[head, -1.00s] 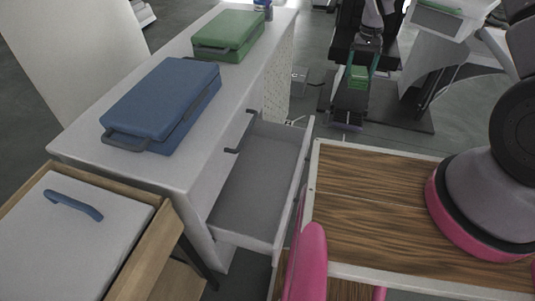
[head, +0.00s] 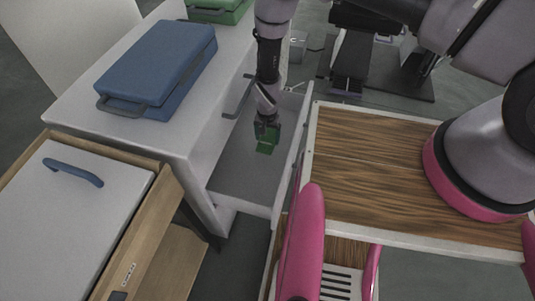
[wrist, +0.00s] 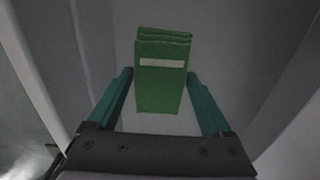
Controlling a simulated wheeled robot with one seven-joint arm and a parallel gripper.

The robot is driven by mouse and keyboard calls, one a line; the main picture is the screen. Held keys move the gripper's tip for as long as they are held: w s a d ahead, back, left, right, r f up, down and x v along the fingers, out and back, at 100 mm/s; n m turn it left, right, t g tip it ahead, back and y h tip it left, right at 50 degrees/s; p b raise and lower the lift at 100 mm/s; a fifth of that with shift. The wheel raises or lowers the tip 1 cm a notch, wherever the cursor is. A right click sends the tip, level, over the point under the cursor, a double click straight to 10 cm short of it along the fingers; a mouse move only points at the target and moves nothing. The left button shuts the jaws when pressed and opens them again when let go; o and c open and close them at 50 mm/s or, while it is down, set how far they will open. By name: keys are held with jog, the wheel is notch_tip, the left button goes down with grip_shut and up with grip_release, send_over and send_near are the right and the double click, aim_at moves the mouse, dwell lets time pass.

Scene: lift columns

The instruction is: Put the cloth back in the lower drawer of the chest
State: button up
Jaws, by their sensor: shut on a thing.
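The green folded cloth (head: 265,146) with a pale stripe is held between the fingers of my gripper (head: 267,127). In the wrist view the cloth (wrist: 160,80) sits between the two teal fingers (wrist: 160,105), its top end reaching beyond them. The white chest (head: 190,130) has an open drawer (head: 236,182) below a dark handle (head: 238,97). My gripper points down into this drawer, with grey drawer surfaces around the cloth in the wrist view. I cannot tell whether the cloth touches the drawer floor.
A blue case (head: 160,65) and a green case (head: 217,8) lie on the chest top. A wooden cabinet with a white top (head: 70,215) stands at the left front. A wood-grain surface (head: 375,165) lies close to the drawer's right side.

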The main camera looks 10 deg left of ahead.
aim_at(267, 138)
notch_tip(267, 138, down, 9)
dwell(0.4)
jog(key=shift+f, duration=0.1)
jog(key=o, duration=1.1)
notch_tip(267, 138, up, 12)
jog(key=shift+r, duration=0.15)
